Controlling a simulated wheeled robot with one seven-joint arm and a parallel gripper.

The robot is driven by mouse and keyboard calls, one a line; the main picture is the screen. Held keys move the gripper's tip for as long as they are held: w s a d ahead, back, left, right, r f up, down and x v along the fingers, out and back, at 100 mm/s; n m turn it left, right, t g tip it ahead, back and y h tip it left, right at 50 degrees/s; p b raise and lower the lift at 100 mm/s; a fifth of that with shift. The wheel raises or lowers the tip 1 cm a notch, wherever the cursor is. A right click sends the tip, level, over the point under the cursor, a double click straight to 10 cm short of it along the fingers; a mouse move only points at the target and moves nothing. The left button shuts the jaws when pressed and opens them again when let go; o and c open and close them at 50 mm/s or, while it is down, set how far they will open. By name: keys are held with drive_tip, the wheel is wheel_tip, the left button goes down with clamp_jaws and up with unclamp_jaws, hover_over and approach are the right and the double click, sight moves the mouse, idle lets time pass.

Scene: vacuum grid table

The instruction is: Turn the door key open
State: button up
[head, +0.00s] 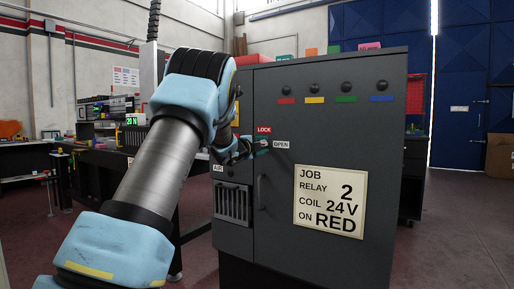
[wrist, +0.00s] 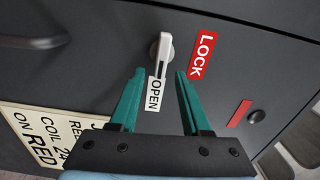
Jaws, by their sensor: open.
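The door key (wrist: 163,50) is a pale grey bar on a round lock in the dark grey cabinet door (head: 335,120). In the wrist view its bar runs down toward the white OPEN label (wrist: 155,92); how much of this is turn and how much is it standing out at me, I cannot tell. The red LOCK label (wrist: 202,55) is to its right there. In the head view, LOCK (head: 264,130) is above the lock and OPEN (head: 281,144) is right of it. My gripper (wrist: 160,73) is open, its green fingertips either side of the key's lower end, not visibly touching it.
A door handle (head: 261,193) hangs below the lock, and a vent (head: 233,204) is at the lower left. A job sign (head: 330,201) is on the door. Coloured strips with dark knobs line the top. Open floor lies right of the cabinet.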

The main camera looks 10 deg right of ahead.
drive_tip(key=v, duration=0.9)
drive_tip(key=shift+s+a, duration=0.25)
drive_tip(key=shift+s, duration=0.1)
drive_tip(key=s+a+f+n+y, duration=0.3)
drive_tip(key=a+f+n+y, duration=0.3)
drive_tip(key=a, duration=0.3)
drive_tip(key=s+a+f+n+y, duration=0.3)
drive_tip(key=a+f+n+y, duration=0.1)
drive_tip(key=a+f+n, duration=0.4)
drive_tip(key=s+a+f+n+g+y, duration=0.1)
drive_tip(key=s+a+f+n+g, duration=0.25)
drive_tip(key=s, duration=0.55)
drive_tip(key=s+a+f+n+g+y, duration=0.1)
drive_tip(key=s+a+f+n+g, duration=0.25)
drive_tip(key=s, duration=0.65)
drive_tip(key=s+a+f+n+g+y, duration=0.15)
drive_tip(key=s+f+n+g, duration=0.25)
drive_tip(key=s, duration=0.5)
wheel_tip(320, 180, up, 26)
drive_tip(key=p, duration=2.5)
drive_tip(key=shift+a+f+p, duration=0.15)
drive_tip(key=shift+a+p, duration=0.25)
